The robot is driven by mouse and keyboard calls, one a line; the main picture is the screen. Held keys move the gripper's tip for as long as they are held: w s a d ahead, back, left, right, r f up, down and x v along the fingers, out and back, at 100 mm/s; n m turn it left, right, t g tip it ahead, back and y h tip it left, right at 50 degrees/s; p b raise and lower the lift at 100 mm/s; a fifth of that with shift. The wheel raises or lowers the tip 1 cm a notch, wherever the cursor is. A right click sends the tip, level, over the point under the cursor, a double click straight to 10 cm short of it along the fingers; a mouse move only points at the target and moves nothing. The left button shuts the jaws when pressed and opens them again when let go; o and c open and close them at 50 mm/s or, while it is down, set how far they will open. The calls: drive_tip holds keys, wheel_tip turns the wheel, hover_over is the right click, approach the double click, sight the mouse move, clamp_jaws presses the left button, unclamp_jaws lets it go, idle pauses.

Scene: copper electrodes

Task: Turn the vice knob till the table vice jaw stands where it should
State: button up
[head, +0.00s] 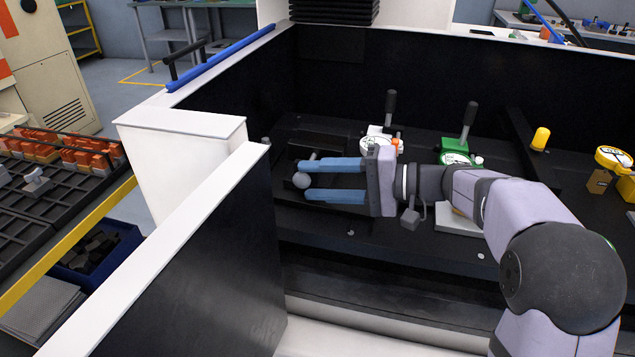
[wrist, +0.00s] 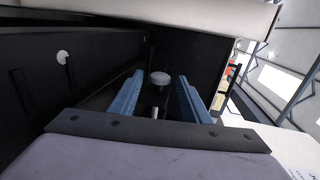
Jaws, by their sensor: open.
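The vice knob is a small grey ball (head: 301,180) at the left of the dark machine bed in the head view. It also shows in the wrist view (wrist: 160,78), pale and round, between and a little beyond the fingers. My gripper (head: 303,179) reaches in from the right, with its two blue fingers apart on either side of the knob. In the wrist view the open fingers (wrist: 158,95) show clear gaps to the knob. A dark block (head: 318,146), perhaps part of the table vice, lies behind the fingers; the jaw cannot be made out clearly.
White-topped walls (head: 215,215) enclose the bed at the left and front. A white fixture with a dark lever (head: 391,105) and a green one (head: 457,150) stand behind my arm. A yellow cylinder (head: 541,138) is farther right. Trays of copper-coloured pieces (head: 85,155) stand outside, left.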

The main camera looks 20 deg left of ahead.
drive_tip(key=shift+d+r, duration=0.15)
drive_tip(key=shift+d, duration=0.75)
drive_tip(key=shift+d+r, duration=0.2)
drive_tip(key=shift+d, duration=0.7)
drive_tip(key=shift+d+r, duration=0.15)
drive_tip(key=shift+d, duration=0.9)
drive_tip(key=shift+s+d, duration=0.1)
drive_tip(key=s+d+f+m+h+p, duration=0.3)
drive_tip(key=s+d+m+h+p, duration=0.35)
drive_tip(key=d, duration=0.45)
drive_tip(key=s+d+f+n+h+b, duration=0.25)
drive_tip(key=s+d+f, duration=0.2)
drive_tip(key=f, duration=0.35)
drive_tip(key=s+d+f+n+h+b, duration=0.2)
drive_tip(key=s+d+f+h, duration=0.25)
drive_tip(key=f, duration=0.35)
drive_tip(key=s+d+f+n+h+b, duration=0.2)
drive_tip(key=s+d+f+b, duration=0.1)
drive_tip(key=s+f, duration=0.35)
wheel_tip(320, 180, up, 20)
drive_tip(key=p, duration=2.2)
drive_tip(key=shift+w+d+r, duration=0.2)
drive_tip(key=shift+w+d, duration=0.1)
drive_tip(key=shift+w, duration=0.1)
drive_tip(key=shift+h, duration=0.25)
